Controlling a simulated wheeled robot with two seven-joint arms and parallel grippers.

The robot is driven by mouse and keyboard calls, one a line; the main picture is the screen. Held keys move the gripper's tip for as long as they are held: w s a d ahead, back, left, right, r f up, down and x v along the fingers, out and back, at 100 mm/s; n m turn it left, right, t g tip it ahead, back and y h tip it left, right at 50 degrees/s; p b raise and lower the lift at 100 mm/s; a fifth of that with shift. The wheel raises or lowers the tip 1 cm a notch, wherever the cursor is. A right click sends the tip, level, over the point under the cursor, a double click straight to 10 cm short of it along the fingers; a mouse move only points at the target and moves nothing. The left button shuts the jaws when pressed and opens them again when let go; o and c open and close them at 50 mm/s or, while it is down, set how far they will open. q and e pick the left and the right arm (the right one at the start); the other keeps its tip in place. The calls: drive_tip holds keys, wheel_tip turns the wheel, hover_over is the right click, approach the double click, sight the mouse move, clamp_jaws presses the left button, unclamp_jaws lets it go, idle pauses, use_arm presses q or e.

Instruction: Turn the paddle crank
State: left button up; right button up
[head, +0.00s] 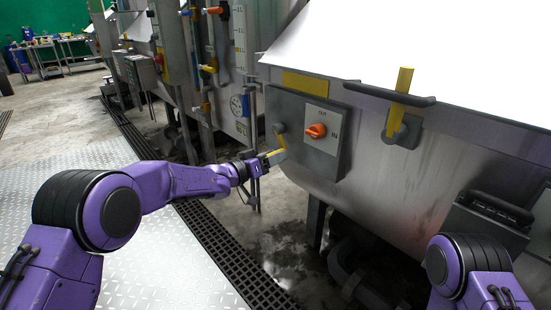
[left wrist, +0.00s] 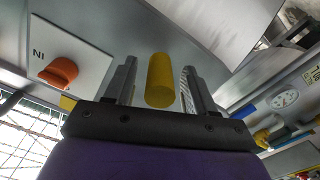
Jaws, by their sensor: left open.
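The paddle crank (head: 280,133) is a short grey arm with a yellow handle on the left part of a grey box on the steel dyer's front. In the left wrist view its yellow cylindrical handle (left wrist: 160,78) stands between my two fingers, with a gap visible on each side. My left gripper (head: 268,160) is open around the handle and does not appear to grip it. The gripper hides part of the handle in the head view. My right arm shows at the bottom right, but its gripper is out of view.
An orange knob (head: 316,131) on an IN/OUT plate sits just right of the crank. A yellow lever (head: 400,95) and a dark bar handle (head: 388,94) are further right. A floor grating (head: 232,262) runs below. Valves and a gauge stand behind.

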use_arm(q)
drive_tip(key=shift+w+d, duration=0.35)
drive_tip(key=shift+d, duration=0.05)
clamp_jaws()
drive_tip(key=shift+s+r+p, duration=0.1)
drive_tip(key=shift+r+p, duration=0.1)
drive_tip(key=shift+p, duration=0.3)
drive_tip(key=shift+s+d+r+n+p, duration=0.4)
drive_tip(key=shift+n+p, duration=0.75)
drive_tip(key=shift+p, duration=0.85)
drive_tip(key=shift+s+d+r+n+p, duration=0.15)
drive_tip(key=shift+r+n+p, duration=0.45)
drive_tip(key=shift+n+p, duration=1.05)
drive_tip(key=shift+s+d+r+n+p, duration=0.3)
drive_tip(key=shift+r+n+p, duration=0.3)
drive_tip(key=shift+p, duration=1.8)
drive_tip(key=shift+f, duration=0.1)
unclamp_jaws()
